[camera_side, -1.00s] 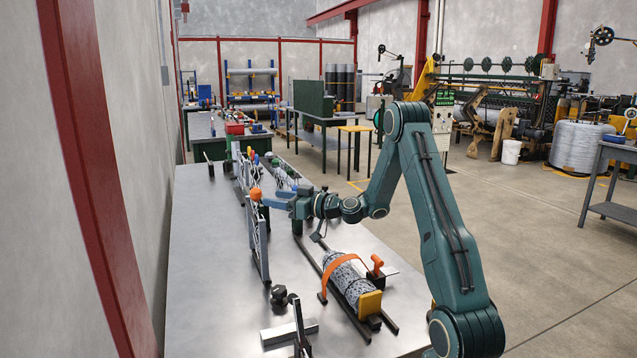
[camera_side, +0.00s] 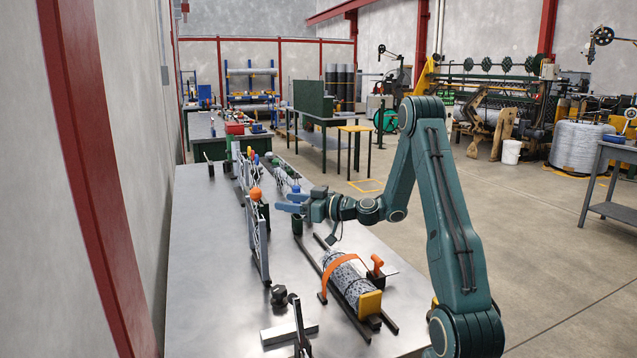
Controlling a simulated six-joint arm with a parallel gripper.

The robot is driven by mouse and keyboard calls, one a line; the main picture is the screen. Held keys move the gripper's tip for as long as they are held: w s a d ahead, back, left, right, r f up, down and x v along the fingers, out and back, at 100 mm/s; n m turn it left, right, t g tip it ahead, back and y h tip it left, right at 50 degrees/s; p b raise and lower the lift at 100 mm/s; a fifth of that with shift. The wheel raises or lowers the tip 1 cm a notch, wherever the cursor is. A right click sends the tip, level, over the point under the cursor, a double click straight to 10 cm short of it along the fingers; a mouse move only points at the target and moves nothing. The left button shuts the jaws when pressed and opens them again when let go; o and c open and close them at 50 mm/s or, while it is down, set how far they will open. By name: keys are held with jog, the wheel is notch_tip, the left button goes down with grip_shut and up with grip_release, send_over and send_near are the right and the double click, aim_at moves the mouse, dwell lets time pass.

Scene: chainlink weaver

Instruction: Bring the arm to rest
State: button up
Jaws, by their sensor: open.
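My gripper (camera_side: 291,202) is at the end of my green arm, above the metal bench (camera_side: 205,265). Its blue fingers point left and are open, with nothing visible between them. An orange ball-shaped knob (camera_side: 256,194) stands just left of the fingertips, on top of an upright rack (camera_side: 257,240). A small gap shows between the fingers and the knob.
A rolled mesh bundle (camera_side: 345,277) with an orange strap lies on dark rails at the bench's front right. A black knob (camera_side: 278,295) and a metal bar (camera_side: 288,333) are near the front. Tools with coloured handles (camera_side: 252,155) stand behind. The bench's left side is clear.

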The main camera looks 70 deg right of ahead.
jog(key=s+a+r+n+g+y, duration=0.15)
jog(key=a+g, duration=0.25)
jog(key=a, duration=0.8)
jog(key=s+a+r+n+g+y, duration=0.1)
jog(key=s+a+n+g+y, duration=0.2)
jog(key=a, duration=0.8)
jog(key=s+a+r+m+g+h, duration=0.1)
jog(key=s+a+m+g+h, duration=0.1)
jog(key=s, duration=0.8)
jog(key=s+a+r+m+g+h, duration=0.1)
jog(key=s+a+m+g+h, duration=0.2)
jog(key=s, duration=0.7)
jog(key=shift+s, duration=0.25)
